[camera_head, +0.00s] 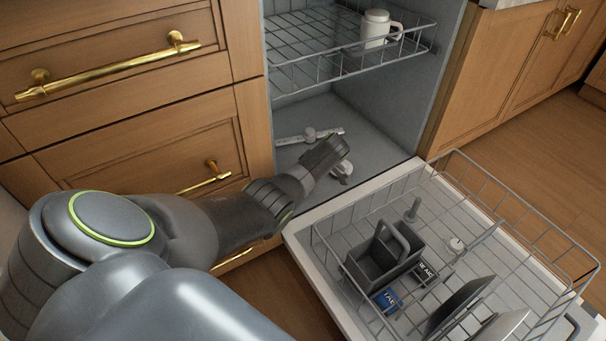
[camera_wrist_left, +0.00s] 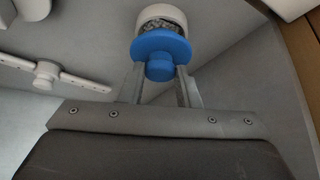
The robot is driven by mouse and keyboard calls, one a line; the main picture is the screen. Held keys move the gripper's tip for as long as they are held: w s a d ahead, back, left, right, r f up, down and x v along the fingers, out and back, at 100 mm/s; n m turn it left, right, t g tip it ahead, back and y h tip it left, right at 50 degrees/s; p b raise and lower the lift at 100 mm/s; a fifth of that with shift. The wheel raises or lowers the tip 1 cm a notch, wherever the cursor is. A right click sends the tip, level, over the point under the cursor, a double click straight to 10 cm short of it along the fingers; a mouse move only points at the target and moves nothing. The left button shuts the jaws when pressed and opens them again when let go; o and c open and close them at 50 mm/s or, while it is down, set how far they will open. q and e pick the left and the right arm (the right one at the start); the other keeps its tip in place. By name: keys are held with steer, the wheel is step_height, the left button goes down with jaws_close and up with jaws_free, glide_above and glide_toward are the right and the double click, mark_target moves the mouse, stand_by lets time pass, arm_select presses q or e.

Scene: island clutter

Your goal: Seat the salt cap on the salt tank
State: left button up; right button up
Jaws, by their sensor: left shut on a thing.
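My left gripper (camera_wrist_left: 160,82) is shut on the blue salt cap (camera_wrist_left: 160,45), a round disc with a knob between the two fingers. The salt tank (camera_wrist_left: 161,12) shows as a white round collar just beyond the cap, with grey grains visible inside its mouth. The cap overlaps the near part of the mouth in the picture; whether they touch I cannot tell. In the head view my left gripper reaches into the dishwasher tub above the floor, by a white round part (camera_head: 343,171); the cap is hidden there. My right gripper is not in view.
A spray arm (camera_head: 309,135) lies on the tub floor, left of the tank. An upper rack (camera_head: 290,62) with a white mug (camera_head: 375,28) hangs above. The open door holds a lower rack (camera_head: 455,152) with a grey caddy (camera_head: 378,262), blue box (camera_head: 388,300) and plates.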

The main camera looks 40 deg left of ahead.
arm_select(q)
steer(key=shift+f+b, duration=0.95)
steer(key=shift+f, duration=0.15)
steer(key=o, duration=1)
steer(key=p+v, duration=0.6)
steer(key=v, duration=0.1)
steer(key=shift+p, duration=0.35)
stand_by(0.4)
stand_by(0.4)
